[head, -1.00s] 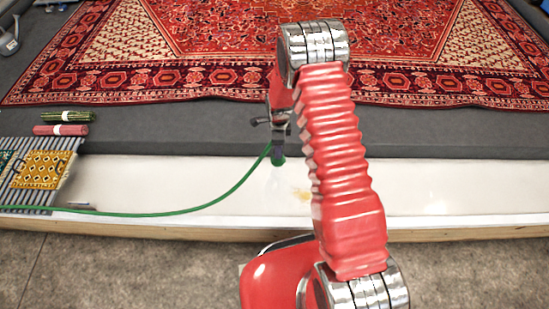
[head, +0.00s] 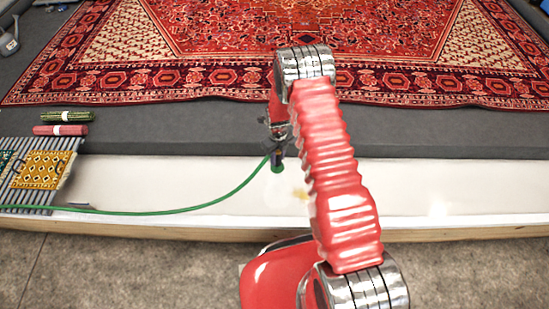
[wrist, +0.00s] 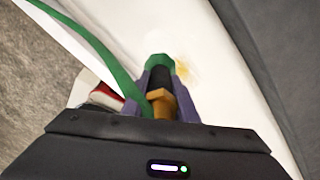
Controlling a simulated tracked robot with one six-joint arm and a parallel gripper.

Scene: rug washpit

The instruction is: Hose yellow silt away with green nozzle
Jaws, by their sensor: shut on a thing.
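The green nozzle (head: 277,167) is in my gripper (wrist: 163,78), over the white trough (head: 440,190). In the wrist view the nozzle (wrist: 162,64) has a green tip, a dark body and an orange part between the fingers. A green hose runs left from it. The yellow silt (head: 300,194) is a small smear on the trough floor, right of the nozzle tip and partly behind my arm. It also shows in the wrist view (wrist: 184,70), just beyond the tip. A faint pale haze lies below the tip in the head view; I cannot tell if it is water.
A slatted rack (head: 40,170) with a yellow patterned piece is at the left. Two rolled pieces (head: 62,123) lie behind it. A large red rug (head: 200,60) covers the grey floor beyond the trough. The trough's right part is clear.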

